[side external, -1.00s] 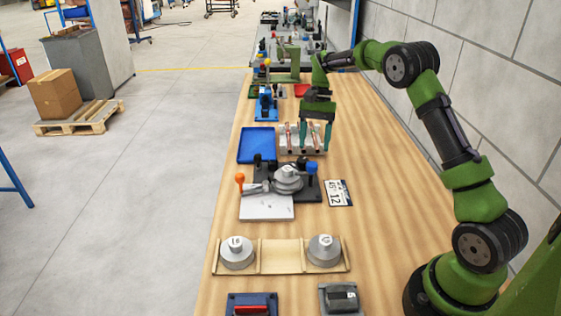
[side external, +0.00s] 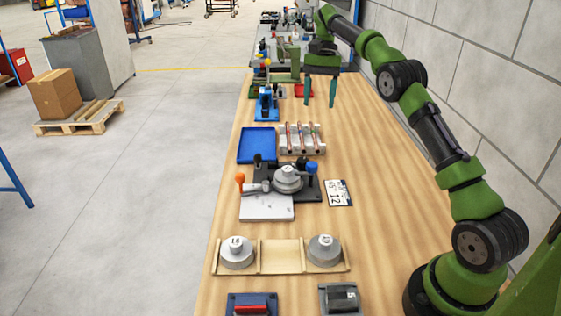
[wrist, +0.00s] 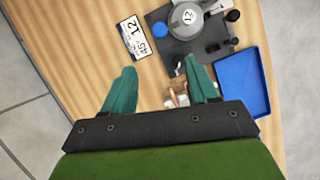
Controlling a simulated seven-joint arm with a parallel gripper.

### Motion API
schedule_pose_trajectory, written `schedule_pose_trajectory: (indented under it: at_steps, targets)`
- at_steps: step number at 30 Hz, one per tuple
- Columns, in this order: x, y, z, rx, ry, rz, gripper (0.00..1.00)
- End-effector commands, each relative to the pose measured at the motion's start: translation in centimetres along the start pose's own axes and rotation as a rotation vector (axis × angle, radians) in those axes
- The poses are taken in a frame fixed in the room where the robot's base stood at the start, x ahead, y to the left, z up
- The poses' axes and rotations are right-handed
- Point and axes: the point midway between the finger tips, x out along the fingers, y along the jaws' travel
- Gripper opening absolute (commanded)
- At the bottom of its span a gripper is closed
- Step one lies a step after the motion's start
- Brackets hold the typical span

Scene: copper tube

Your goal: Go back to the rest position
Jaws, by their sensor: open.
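My gripper (side external: 320,90) is open and empty, its two teal fingers pointing down over the far part of the wooden bench. In the wrist view my gripper (wrist: 160,90) shows its fingers spread with nothing between them. The copper tubes (side external: 301,137) lie in a grey rack (side external: 316,150) nearer the camera than my fingers, and apart from them. In the wrist view the rack is mostly hidden behind the right finger, with a bit of copper (wrist: 178,98) showing.
A blue tray (side external: 257,146) sits left of the rack. A wooden holder (side external: 281,256) carries two round dies. A blue clamp device (side external: 266,104) stands behind the tray. The bench's right side is clear.

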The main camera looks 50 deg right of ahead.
Motion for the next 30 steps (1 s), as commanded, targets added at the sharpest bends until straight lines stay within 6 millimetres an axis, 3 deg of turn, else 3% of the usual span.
schedule_pose_trajectory:
  at_steps: [10, 14, 17, 23, 30]
  targets:
    - [0.0, 0.3, -0.6, 0.002, 0.029, 0.014, 0.58]
    - [2.0, 1.4, -2.3, -0.029, 0.052, 0.072, 0.58]
    - [2.5, 2.3, -2.1, -0.090, 0.094, 0.099, 0.58]
    - [2.5, 2.7, 1.8, -0.241, 0.215, 0.080, 0.58]
    - [3.3, 3.2, 10.1, -0.422, 0.398, -0.036, 0.58]
